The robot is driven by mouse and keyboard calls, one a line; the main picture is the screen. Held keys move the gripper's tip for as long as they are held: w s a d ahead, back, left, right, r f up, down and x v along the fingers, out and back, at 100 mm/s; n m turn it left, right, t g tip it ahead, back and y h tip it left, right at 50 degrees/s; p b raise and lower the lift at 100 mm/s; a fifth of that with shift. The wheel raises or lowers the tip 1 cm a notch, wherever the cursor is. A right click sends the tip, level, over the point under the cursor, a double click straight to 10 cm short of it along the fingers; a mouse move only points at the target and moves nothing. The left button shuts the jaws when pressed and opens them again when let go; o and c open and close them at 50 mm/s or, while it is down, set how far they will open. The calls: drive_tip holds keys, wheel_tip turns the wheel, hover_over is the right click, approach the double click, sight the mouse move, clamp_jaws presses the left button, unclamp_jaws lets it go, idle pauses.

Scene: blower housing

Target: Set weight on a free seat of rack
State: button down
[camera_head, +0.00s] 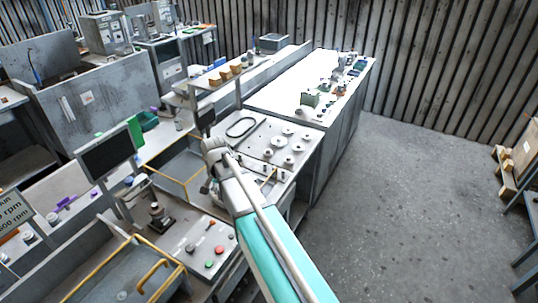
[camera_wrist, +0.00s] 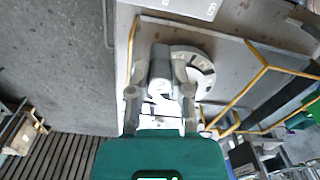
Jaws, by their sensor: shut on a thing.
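In the wrist view my gripper (camera_wrist: 160,72) is closed around a grey cylindrical weight (camera_wrist: 160,78), with one finger on each side of it. The weight is above a light bench top. A round pale disc-like part (camera_wrist: 205,75) with dark marks shows just right of the weight, partly hidden by a finger. I cannot tell whether the weight touches it, or whether it is the rack. In the head view my arm reaches over the bench; the gripper and weight are not clear there. Several round discs (camera_head: 288,131) sit on the grey bench top beyond the arm.
A control panel (camera_head: 208,250) with red and green buttons is left of my arm. Yellow-edged trays (camera_head: 125,280) and a dark monitor (camera_head: 106,157) stand further left. A white-topped bench (camera_head: 280,95) with small parts is behind. The floor (camera_head: 400,200) at right is open.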

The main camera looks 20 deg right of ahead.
wheel_tip(320, 180, down, 6)
drive_tip(key=b, duration=0.5)
drive_tip(key=shift+b, duration=0.4)
drive_tip(key=shift+f, duration=0.1)
